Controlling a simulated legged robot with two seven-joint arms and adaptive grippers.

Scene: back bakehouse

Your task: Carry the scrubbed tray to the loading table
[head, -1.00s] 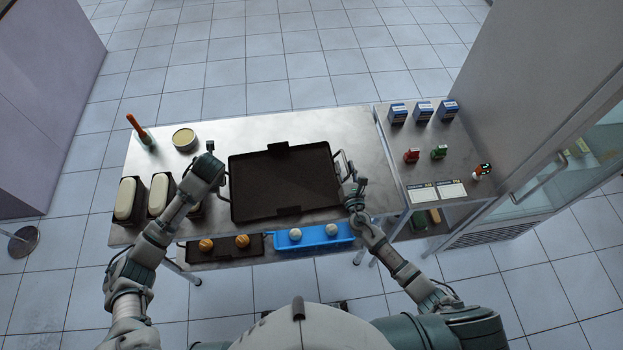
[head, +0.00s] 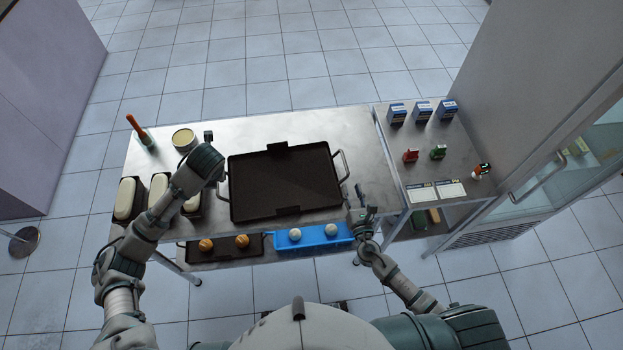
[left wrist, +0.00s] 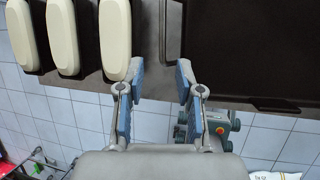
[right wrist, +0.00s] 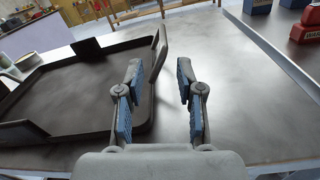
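The dark, rectangular tray (head: 285,185) lies flat on the steel table (head: 290,128), with a wire handle on each short side. Its right handle (head: 342,165) is clear of my right gripper (head: 361,199), which is open and empty, nearer to me. The right wrist view shows this handle (right wrist: 159,52) just beyond the fingertips. My left gripper (left wrist: 153,78) is open and empty; in the head view it partly covers the left handle. The left wrist view shows that handle (left wrist: 168,35) ahead of the fingers, not gripped. I cannot tell which surface is the loading table.
Loaf tins (head: 128,200) stand left of the tray, with a round tin (head: 184,139) behind. A blue bin (head: 313,240) and a dark tray of buns (head: 222,250) sit on the lower shelf. A side table (head: 425,165) with blue boxes adjoins right, beside a glass-doored cabinet (head: 560,170).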

